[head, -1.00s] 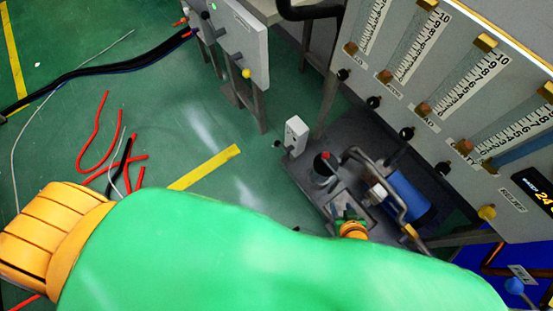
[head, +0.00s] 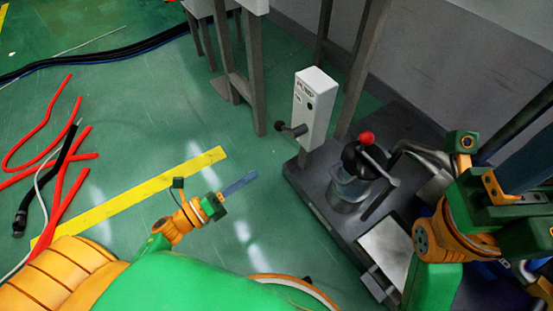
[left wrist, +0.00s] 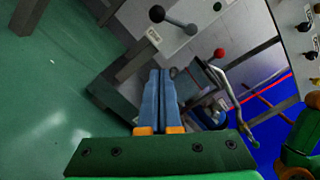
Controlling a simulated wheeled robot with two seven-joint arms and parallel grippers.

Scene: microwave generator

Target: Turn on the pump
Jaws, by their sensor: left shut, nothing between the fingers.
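The pump control is a white box (head: 315,105) labelled PUMP, with a lever ending in a black knob (head: 283,127). It stands upright at the left end of a dark grey platform. The box (left wrist: 165,38) and its dark knob (left wrist: 157,13) also show in the left wrist view, beyond the fingertips. My left gripper (head: 254,175) is shut and empty, below and left of the box and apart from it. Its blue fingers (left wrist: 161,72) lie together in the wrist view. My right gripper (head: 525,165) is at the right edge, partly cut off; its jaws are unclear.
A pump unit with a red-knobbed handle (head: 366,138) stands on the platform (head: 330,205) right of the box. Grey table legs (head: 252,75) stand behind left. Red hoses (head: 45,130) and black cables lie on the green floor at left. The floor around the left gripper is clear.

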